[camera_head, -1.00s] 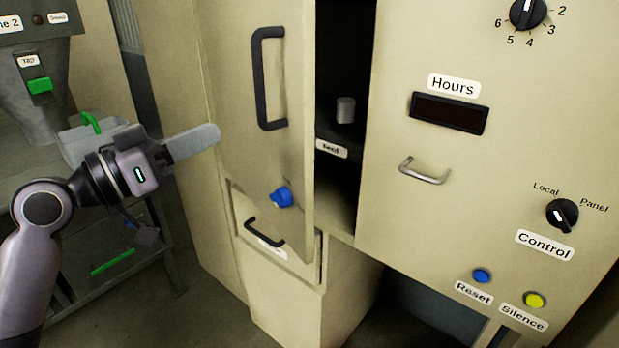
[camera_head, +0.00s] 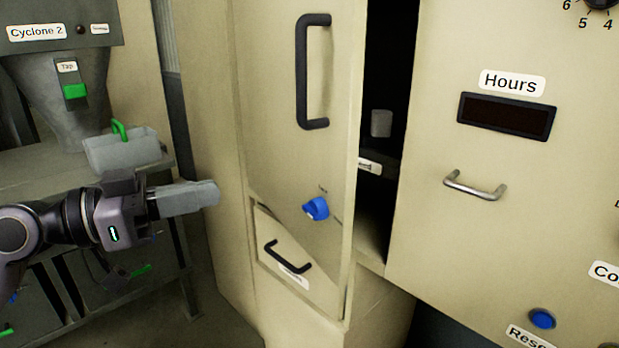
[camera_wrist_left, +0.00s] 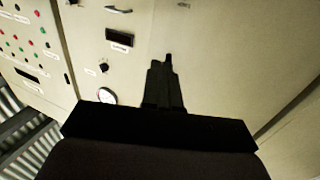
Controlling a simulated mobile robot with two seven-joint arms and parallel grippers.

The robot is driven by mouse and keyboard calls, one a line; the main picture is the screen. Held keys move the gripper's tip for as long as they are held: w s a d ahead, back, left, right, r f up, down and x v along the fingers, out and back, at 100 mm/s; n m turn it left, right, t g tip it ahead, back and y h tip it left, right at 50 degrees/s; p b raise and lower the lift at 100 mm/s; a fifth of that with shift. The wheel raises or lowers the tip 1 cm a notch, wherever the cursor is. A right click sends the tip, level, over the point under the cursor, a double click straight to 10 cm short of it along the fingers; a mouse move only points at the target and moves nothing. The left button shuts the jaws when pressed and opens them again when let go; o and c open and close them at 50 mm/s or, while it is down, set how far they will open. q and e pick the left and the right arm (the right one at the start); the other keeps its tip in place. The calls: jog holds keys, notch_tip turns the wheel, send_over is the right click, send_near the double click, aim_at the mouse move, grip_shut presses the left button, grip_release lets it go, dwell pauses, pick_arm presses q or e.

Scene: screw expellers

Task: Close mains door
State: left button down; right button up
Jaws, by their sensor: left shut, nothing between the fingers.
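A tall cream door (camera_head: 270,120) with a long black vertical handle (camera_head: 312,70) and a blue knob (camera_head: 316,209) stands partly open in the head view. My right gripper is not in view.
Right of the gap is a fixed cream panel (camera_head: 440,180) with a metal handle (camera_head: 476,187) and an Hours display (camera_head: 507,116). Grey bench and Cyclone 2 hopper (camera_head: 60,90) stand at left.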

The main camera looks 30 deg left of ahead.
pick_arm(q)
jog(key=p+x, duration=0.6)
jog(key=x, duration=0.7)
jog(key=shift+w+d, duration=0.15)
jog(key=shift+w, duration=0.1)
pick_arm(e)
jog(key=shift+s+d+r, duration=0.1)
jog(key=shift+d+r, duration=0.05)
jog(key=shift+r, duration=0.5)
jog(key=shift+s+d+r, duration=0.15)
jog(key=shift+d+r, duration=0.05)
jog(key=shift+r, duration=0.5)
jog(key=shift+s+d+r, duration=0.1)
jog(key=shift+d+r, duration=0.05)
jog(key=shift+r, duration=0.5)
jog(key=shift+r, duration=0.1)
